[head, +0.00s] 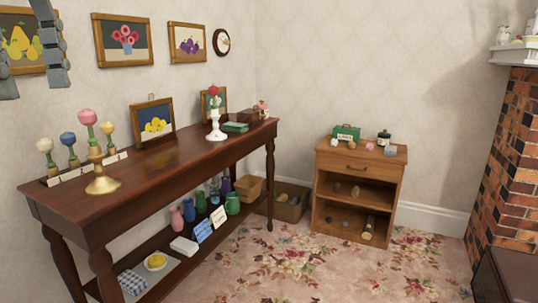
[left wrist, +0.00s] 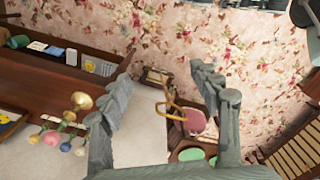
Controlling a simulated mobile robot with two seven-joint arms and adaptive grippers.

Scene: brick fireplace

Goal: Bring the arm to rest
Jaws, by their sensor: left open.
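My left gripper (head: 33,84) hangs in the top left corner of the head view. Its two grey fingers are spread apart, in front of a framed pear picture (head: 22,45) on the wall. Nothing is between the fingers. The left wrist view also shows both fingers (left wrist: 162,80) wide apart and empty, with a chair with a pink seat (left wrist: 195,122) seen beyond them. The rest of the left arm is outside the head view. My right gripper is in neither view.
A dark console table (head: 165,165) below the gripper bears tulips (head: 88,118), a brass candlestick (head: 102,182) and a white candlestick (head: 216,132). A small cabinet (head: 345,210) stands in the corner, a brick fireplace (head: 508,170) at right. The flowered carpet (head: 300,260) between is clear.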

